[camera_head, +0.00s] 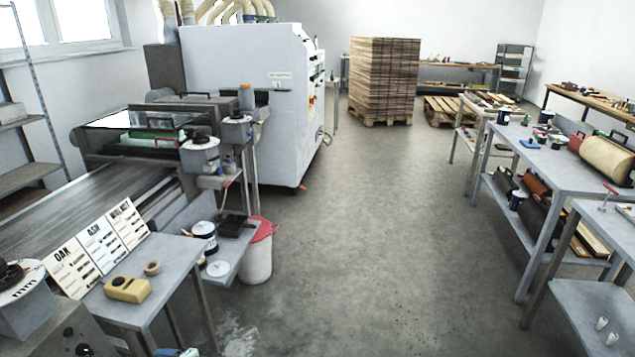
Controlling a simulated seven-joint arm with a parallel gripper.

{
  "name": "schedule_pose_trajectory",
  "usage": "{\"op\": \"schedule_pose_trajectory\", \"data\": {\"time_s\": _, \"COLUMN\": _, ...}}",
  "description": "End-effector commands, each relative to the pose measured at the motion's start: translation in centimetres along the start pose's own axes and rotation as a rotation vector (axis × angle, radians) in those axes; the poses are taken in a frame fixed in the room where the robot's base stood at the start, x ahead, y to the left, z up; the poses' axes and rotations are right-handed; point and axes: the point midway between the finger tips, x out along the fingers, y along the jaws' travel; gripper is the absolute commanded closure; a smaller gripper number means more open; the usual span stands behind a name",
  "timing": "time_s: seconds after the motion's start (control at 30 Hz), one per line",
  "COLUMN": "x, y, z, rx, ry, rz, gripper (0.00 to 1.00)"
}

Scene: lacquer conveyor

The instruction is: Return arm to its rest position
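My gripper and arm do not show in the head camera view. The task names no other object. I cannot tell the arm's pose or whether the gripper holds anything.
A conveyor (85,205) and a white machine (235,90) stand left. A grey table (165,260) holds OAK, ASH and WALNUT cards and a yellow block (128,288). A white bucket (256,258) stands nearby. A workbench (560,165) stands right. The middle floor (380,240) is clear.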

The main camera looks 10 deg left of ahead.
Motion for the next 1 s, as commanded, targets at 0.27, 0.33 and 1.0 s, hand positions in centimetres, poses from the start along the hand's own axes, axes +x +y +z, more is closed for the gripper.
{"op": "schedule_pose_trajectory", "data": {"time_s": 0.27, "x": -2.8, "y": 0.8, "z": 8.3, "rx": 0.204, "ry": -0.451, "rz": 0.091, "gripper": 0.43}}
{"op": "schedule_pose_trajectory", "data": {"time_s": 0.33, "x": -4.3, "y": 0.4, "z": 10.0, "rx": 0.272, "ry": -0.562, "rz": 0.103, "gripper": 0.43}}
{"op": "schedule_pose_trajectory", "data": {"time_s": 1.0, "x": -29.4, "y": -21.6, "z": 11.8, "rx": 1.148, "ry": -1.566, "rz": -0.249, "gripper": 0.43}}
